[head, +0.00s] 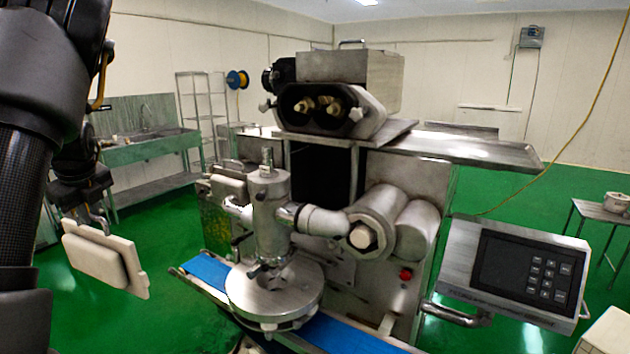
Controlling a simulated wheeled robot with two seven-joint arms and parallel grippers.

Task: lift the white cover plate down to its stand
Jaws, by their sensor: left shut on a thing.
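The white cover plate (138,272) hangs in the air at the left of the head view, with a thick raised block on its near face. My left gripper (97,222) is shut on it at its upper edge, and the fingers are partly hidden. The plate is clear of the machine and tilted a little. The machine (350,66) stands in the middle, with two brass-coloured ends showing in its dark upper opening. I cannot make out the plate's stand for certain. My right gripper is not in view.
A blue conveyor belt (207,269) runs under the machine's round head (275,295). A control panel (515,270) juts out at the right. A green sink bench (150,143) and a wire rack (200,88) stand behind the plate. Green floor (165,235) lies open between plate and machine.

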